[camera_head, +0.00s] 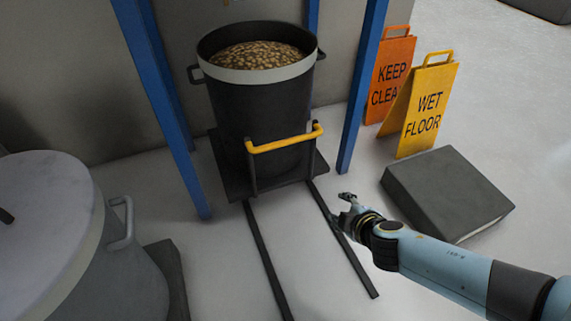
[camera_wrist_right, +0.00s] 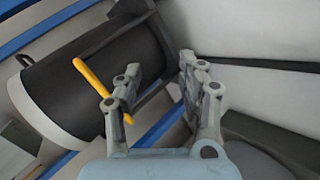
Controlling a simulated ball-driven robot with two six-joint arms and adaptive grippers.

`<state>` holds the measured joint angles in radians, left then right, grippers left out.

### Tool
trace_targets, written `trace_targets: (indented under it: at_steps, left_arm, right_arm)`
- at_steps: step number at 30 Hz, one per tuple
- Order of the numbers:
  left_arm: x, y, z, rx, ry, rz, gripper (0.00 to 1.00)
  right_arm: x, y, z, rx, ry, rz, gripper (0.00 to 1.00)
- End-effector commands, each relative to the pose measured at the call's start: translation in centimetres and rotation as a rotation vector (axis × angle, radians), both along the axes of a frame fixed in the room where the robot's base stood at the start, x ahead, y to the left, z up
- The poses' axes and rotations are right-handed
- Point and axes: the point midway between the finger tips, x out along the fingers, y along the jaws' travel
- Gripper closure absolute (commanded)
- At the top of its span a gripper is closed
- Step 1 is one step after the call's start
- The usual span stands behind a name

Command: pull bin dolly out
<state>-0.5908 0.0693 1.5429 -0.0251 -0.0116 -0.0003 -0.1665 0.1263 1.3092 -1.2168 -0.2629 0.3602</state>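The bin dolly (camera_head: 237,184) is a dark flat platform at the end of two floor rails, between blue posts. Its yellow handle bar (camera_head: 285,143) stands on dark uprights at the front. A dark bin (camera_head: 258,115) with a pale rim and two side handles stands upright on the dolly, filled with brown pellets. My right gripper (camera_head: 347,198) is in front of the dolly, to the right of and apart from the handle. In the right wrist view my right gripper (camera_wrist_right: 160,75) is open and empty, with the yellow handle (camera_wrist_right: 92,80) beyond the left finger. My left gripper is not in view.
Two dark rails (camera_head: 264,258) run forward from the dolly over clear floor. Blue posts (camera_head: 362,88) flank the bin. A large grey lidded drum (camera_head: 120,275) stands at left. Orange (camera_head: 389,75) and yellow (camera_head: 430,105) signs and a dark block (camera_head: 447,190) are at right.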

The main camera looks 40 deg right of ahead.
Motion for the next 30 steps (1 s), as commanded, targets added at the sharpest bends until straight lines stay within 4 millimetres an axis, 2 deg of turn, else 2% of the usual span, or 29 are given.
trace_targets:
  at_steps: [1, 3, 7, 12, 16, 24, 30]
  left_arm:
    - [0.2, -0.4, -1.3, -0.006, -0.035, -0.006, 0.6]
    - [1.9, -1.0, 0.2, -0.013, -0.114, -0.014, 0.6]
    - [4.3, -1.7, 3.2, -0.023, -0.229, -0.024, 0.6]
    - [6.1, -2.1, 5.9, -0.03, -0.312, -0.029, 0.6]
    - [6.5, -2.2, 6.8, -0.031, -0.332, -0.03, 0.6]
    - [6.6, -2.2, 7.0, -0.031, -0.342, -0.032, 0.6]
    - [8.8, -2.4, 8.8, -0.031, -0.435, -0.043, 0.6]
  right_arm:
    - [1.8, 0.0, -1.6, -0.069, -0.043, 0.056, 0.6]
    - [5.0, 0.2, -0.1, -0.169, -0.126, 0.128, 0.6]
    - [9.1, 0.9, 3.0, -0.322, -0.253, 0.223, 0.6]
    - [11.5, 1.7, 5.9, -0.435, -0.344, 0.283, 0.6]
    - [12.8, 1.7, 6.8, -0.458, -0.366, 0.293, 0.6]
    - [17.6, 0.5, 6.0, -0.458, -0.367, 0.292, 0.6]
    - [20.8, -0.2, 5.1, -0.457, -0.364, 0.293, 0.6]
